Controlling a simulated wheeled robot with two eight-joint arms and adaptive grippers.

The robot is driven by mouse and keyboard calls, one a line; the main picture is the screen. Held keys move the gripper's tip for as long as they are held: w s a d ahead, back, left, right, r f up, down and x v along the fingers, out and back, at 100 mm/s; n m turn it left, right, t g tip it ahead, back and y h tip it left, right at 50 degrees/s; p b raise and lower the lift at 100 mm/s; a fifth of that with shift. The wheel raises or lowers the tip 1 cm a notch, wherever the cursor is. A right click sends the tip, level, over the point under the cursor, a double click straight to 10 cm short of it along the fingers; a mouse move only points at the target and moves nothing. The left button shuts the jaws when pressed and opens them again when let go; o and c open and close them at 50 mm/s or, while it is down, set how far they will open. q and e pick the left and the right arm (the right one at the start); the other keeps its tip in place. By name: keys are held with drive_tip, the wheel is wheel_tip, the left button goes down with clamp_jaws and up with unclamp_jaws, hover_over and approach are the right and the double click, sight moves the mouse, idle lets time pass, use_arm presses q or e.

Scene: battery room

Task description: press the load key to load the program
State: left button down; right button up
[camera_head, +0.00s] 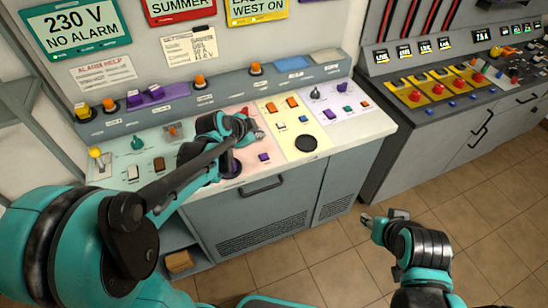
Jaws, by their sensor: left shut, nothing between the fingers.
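My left gripper (254,131) is shut and empty, low over the pink panel (278,154) in the middle of the console. I cannot tell whether its tips touch anything. My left arm hides part of the green and pink panels. The key labels are too small to read, so I cannot tell which key is the load key. A purple key (264,157) shows just below the gripper. Orange keys (271,107) are on the cream panel to its right. My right gripper (384,215) is open and empty above the floor, right of the console front.
The console (335,165) has a handle on its front. A lilac panel (343,100) with a knob and keys is at its right end. A second grey console (430,125) with red buttons stands at the right. Several signs (77,28) hang behind. Tiled floor (345,270) is clear at lower right.

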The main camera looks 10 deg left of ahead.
sight(263, 158)
use_arm(q)
drive_tip(key=shift+w+d+f+m, duration=0.15)
drive_tip(key=shift+w+f+m, duration=0.2)
drive_tip(key=shift+w, duration=0.3)
wheel_tip(263, 158, down, 9)
drive_tip(key=b, duration=0.7)
drive_tip(key=shift+r, duration=0.1)
idle(1.1)
drive_tip(key=shift+f+b, duration=0.4)
drive_tip(key=shift+f+b, duration=0.4)
drive_tip(key=shift+f, duration=0.05)
idle(0.4)
idle(0.4)
drive_tip(key=shift+r+p, duration=0.75)
drive_tip(key=shift+r, duration=0.15)
